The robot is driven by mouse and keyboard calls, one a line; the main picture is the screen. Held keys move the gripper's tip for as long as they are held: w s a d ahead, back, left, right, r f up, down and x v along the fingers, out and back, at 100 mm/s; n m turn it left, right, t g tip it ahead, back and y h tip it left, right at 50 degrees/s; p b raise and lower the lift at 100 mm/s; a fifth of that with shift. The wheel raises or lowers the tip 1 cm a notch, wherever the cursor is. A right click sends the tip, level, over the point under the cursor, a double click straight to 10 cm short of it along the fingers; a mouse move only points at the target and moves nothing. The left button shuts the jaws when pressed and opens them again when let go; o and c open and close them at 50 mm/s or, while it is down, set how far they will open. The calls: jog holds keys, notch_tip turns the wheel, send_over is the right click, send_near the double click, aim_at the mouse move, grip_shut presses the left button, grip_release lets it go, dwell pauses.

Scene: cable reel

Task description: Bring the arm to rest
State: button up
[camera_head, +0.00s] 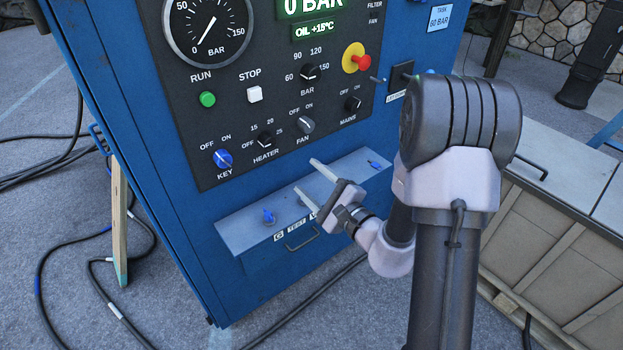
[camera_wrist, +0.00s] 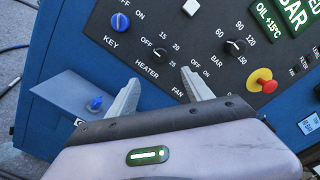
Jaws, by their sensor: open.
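My gripper (camera_head: 312,183) is open and empty in the head view, held over the grey shelf at the front of the blue cabinet. Its two fingers stand apart and point toward the control panel. In the wrist view my gripper (camera_wrist: 161,92) shows its fingers spread, with the heater and fan labels of the panel (camera_wrist: 150,28) between and behind them. The panel (camera_head: 235,85) carries a gauge, knobs and buttons. I cannot tell how far the fingertips are from the panel. Nothing is between the fingers.
A red emergency button (camera_head: 361,62) sits at the panel's right. Black cables (camera_head: 60,255) lie on the floor at left. A wooden crate (camera_head: 555,230) stands at right.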

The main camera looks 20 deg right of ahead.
dwell(0.3)
jog(key=s+a+r+n+g+y, duration=0.35)
jog(key=a+r+n+y, duration=0.2)
jog(key=a, duration=0.45)
jog(key=s+a+r+n+g+y, duration=0.25)
jog(key=s+a+n+g, duration=0.45)
jog(key=s+a+g, duration=0.5)
jog(key=s+d+f+n+t+h, duration=0.1)
jog(key=s+d+n+h, duration=0.5)
jog(key=s, duration=0.5)
jog(key=d+r+t+h, duration=0.2)
jog(key=d+t+h, duration=0.1)
jog(key=d+h, duration=0.2)
jog(key=shift+s+d+r+m+h, duration=0.15)
jog(key=shift+s+d+m+h, duration=0.25)
jog(key=shift+d, duration=0.45)
jog(key=shift+w, duration=0.15)
